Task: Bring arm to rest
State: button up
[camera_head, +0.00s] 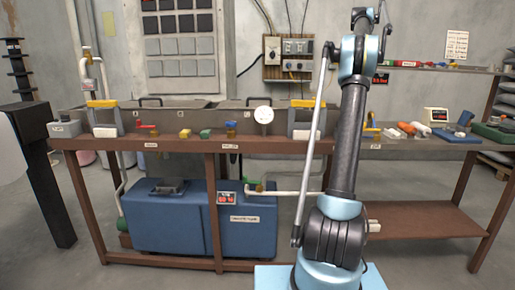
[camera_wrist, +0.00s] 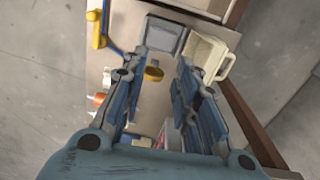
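My arm rises in front of the right part of the workbench in the head view, its upper joint near the top edge. My gripper is not clearly visible there. In the wrist view my gripper (camera_wrist: 164,68) is open, with its two blue-grey fingers apart. Nothing is held between them. A small yellow-brown piece (camera_wrist: 153,74) shows in the gap, on the surface beyond.
A brown workbench (camera_head: 182,146) spans the head view, with yellow-handled fixtures, a round white gauge (camera_head: 263,115) and several small coloured parts. A blue tank (camera_head: 165,222) stands below. In the wrist view a cream bin (camera_wrist: 205,55) sits beside a grey tray (camera_wrist: 165,37).

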jog(key=s+a+n, duration=0.5)
jog(key=s+a, duration=0.6)
jog(key=a, duration=0.1)
jog(key=s+a+f+n+t, duration=0.1)
jog(key=s+a+f+n, duration=0.1)
jog(key=s+a+f, duration=0.4)
jog(key=s+a+f+n+t, duration=0.1)
jog(key=s+a+f+n, duration=0.15)
jog(key=s, duration=0.55)
jog(key=s+a+f+n, duration=0.3)
jog(key=s+f, duration=0.6)
jog(key=f, duration=0.1)
jog(key=s+a+f+n, duration=0.3)
jog(key=s+f, duration=0.6)
jog(key=f, duration=0.1)
jog(key=s+a+f+n, duration=0.3)
jog(key=s+f, duration=0.6)
jog(key=f, duration=0.1)
jog(key=shift+s+a+f+t, duration=0.2)
jog(key=shift+s+t, duration=0.2)
jog(key=shift+d, duration=0.1)
